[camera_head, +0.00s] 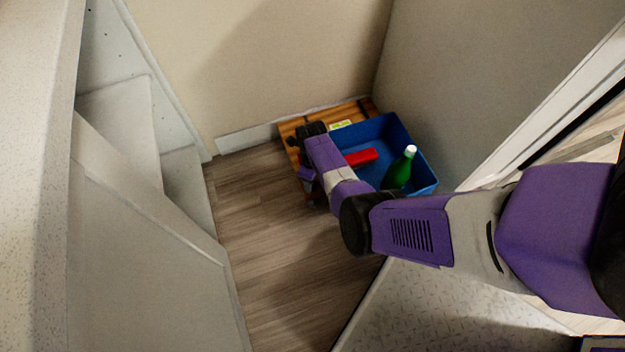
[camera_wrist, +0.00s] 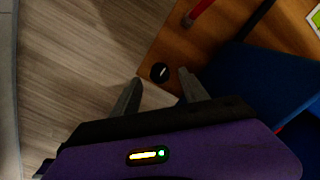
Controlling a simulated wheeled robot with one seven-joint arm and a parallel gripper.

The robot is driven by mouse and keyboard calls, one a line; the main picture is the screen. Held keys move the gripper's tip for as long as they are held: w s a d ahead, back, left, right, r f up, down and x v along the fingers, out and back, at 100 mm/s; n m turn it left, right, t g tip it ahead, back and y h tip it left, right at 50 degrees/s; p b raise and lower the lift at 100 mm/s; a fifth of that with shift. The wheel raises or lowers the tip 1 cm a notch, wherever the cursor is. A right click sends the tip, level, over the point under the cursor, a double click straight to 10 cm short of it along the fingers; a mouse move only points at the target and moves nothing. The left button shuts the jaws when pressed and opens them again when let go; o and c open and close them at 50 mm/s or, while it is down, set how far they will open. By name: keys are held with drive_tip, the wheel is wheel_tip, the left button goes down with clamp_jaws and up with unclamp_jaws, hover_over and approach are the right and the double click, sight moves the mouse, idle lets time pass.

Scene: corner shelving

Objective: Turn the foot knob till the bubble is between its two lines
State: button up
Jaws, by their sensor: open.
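The foot knob (camera_wrist: 160,72) is a small black disc with a white mark, at the corner of a wooden board (camera_wrist: 178,45) in the wrist view. My gripper (camera_wrist: 159,77) is open, with one fingertip on each side of the knob in that picture; whether they touch it I cannot tell. In the head view my gripper (camera_head: 308,186) is at the board's near left corner, and my arm hides the knob. A small yellow-green piece (camera_head: 340,125), perhaps the bubble level, lies on the board (camera_head: 291,127). Its bubble and lines are too small to read.
A blue bin (camera_head: 426,162) stands on the board, with a green white-capped bottle (camera_head: 398,172) and a red block (camera_head: 361,157) in it. Walls close in behind and right. Wood floor (camera_head: 265,240) in front is clear.

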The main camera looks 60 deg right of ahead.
drive_tip(key=shift+r+p, duration=1.2)
drive_tip(key=shift+r, duration=1.4)
